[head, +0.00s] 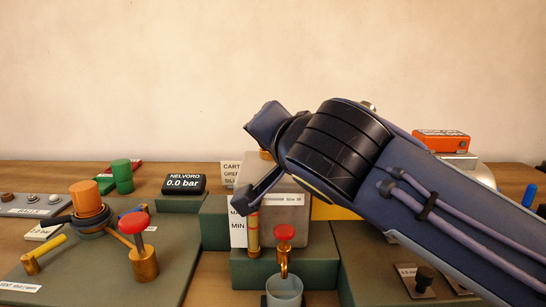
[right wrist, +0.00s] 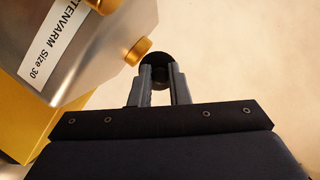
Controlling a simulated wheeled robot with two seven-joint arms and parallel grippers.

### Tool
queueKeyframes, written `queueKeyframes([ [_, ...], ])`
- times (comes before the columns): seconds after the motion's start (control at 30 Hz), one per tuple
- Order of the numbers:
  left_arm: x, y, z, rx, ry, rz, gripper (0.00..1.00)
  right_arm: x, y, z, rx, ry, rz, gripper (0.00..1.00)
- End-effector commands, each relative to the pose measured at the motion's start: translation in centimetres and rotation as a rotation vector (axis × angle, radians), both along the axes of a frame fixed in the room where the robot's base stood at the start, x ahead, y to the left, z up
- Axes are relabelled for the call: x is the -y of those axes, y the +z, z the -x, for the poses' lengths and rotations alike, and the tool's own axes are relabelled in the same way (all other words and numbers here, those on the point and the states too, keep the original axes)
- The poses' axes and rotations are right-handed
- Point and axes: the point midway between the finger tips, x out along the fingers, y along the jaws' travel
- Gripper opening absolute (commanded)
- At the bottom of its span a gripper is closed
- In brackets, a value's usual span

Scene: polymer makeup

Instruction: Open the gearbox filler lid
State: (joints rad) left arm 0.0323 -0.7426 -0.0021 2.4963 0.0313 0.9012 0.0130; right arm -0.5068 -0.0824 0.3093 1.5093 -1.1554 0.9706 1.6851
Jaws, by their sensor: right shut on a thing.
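The gearbox is a grey metal box (head: 293,232) with a "Size 30" label, in the middle of the head view behind my right arm. In the right wrist view the gearbox (right wrist: 95,45) fills the upper left, with a brass plug (right wrist: 137,51) on it. My right gripper (right wrist: 161,68) is shut on a round black knob (right wrist: 155,58) beside that plug. The knob looks like the filler lid, but its attachment and how far it is open are hidden. My left gripper is out of view.
A red-topped brass valve (head: 284,233) stands in front of the gearbox above a grey cup (head: 284,290). A pressure display (head: 184,185) reads 0.0 bar. Left are an orange-capped fitting (head: 88,198) and another red-topped valve (head: 142,262). An orange device (head: 441,141) sits behind my right arm.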

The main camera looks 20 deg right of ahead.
Motion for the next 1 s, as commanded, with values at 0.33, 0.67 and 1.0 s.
queueKeyframes([
  [0.33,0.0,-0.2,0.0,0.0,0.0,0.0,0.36,0.0,0.0,0.0,0.006,0.0,0.003,0.0],
  [0.67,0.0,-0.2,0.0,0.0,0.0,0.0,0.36,0.0,-0.1,0.0,0.005,0.0,0.003,0.37],
  [1.0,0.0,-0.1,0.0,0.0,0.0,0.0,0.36,0.0,0.3,1.2,0.007,0.0,0.002,0.37],
])
